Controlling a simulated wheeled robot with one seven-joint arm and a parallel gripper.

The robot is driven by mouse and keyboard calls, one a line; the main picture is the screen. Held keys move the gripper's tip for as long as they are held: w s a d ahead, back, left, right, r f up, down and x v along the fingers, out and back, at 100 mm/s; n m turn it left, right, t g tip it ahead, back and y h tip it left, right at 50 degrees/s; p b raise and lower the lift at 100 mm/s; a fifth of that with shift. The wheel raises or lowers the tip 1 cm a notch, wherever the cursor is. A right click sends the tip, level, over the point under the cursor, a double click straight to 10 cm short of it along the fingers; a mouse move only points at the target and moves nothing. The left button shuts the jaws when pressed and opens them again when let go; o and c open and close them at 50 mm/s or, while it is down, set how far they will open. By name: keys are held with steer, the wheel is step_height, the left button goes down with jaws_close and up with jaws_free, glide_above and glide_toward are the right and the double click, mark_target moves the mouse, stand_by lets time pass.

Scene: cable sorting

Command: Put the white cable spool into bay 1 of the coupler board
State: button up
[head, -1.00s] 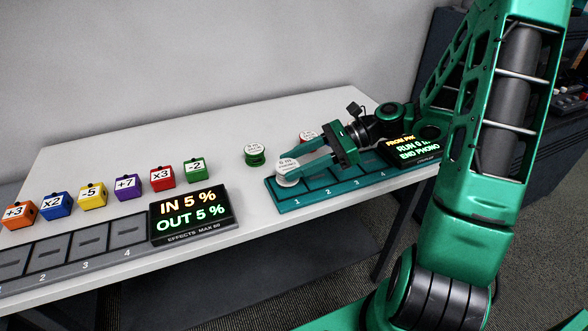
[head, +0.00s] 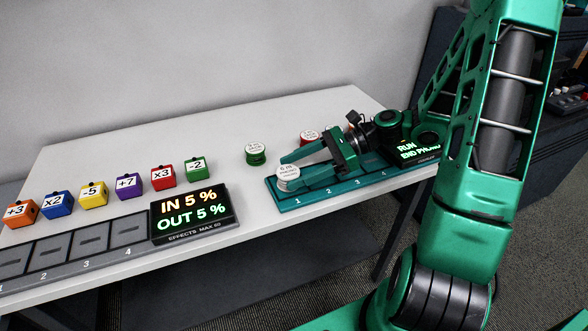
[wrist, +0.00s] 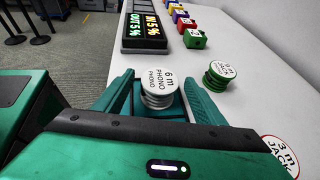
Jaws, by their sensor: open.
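The white cable spool (head: 288,175), labelled 6 m PHONO, sits upright at bay 1 of the teal coupler board (head: 318,202), at the board's left end. It also shows in the wrist view (wrist: 160,88). My gripper (head: 293,169) is open, coming in low from the right. In the wrist view its two fingers (wrist: 159,82) stand on either side of the spool, with a gap visible between finger and spool. My gripper and wrist hide part of bays 2 to 4.
A green spool (head: 256,155) stands behind the board, and a red spool (head: 309,137) is behind my gripper. Several coloured effect blocks (head: 128,188) and the effects display (head: 192,215) are at left. My wrist partly covers the coupler display (head: 418,150).

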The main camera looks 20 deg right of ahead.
steer(key=v, duration=1.2)
steer(key=shift+r, duration=0.15)
steer(key=shift+s+a+f+h, duration=0.15)
steer(key=shift+a+f+h, duration=0.05)
steer(key=shift+a+h, duration=0.1)
steer(key=s+n+h, duration=0.1)
steer(key=f+n+g+h, duration=0.1)
steer(key=s+f+n+h, duration=0.1)
steer(key=shift+s+a+f+n+g+h, duration=0.2)
steer(key=shift+s+a+n+g+h, duration=0.1)
steer(key=shift+a+n+g, duration=0.1)
steer(key=s+n+h, duration=0.1)
steer(key=s+d+n+h, duration=0.1)
steer(key=s, duration=0.1)
steer(key=shift+f+g+h, duration=0.2)
steer(key=shift+g+h, duration=0.1)
steer(key=shift+h, duration=0.1)
steer(key=s+d+r+n+h, duration=0.2)
steer(key=s+d+n+h, duration=0.1)
steer(key=s, duration=0.4)
steer(key=s+d+r+n+h, duration=0.2)
steer(key=s+n, duration=0.3)
steer(key=s, duration=0.3)
steer(key=shift+d+r+h, duration=0.3)
steer(key=shift+d+h, duration=0.3)
steer(key=shift+d, duration=0.3)
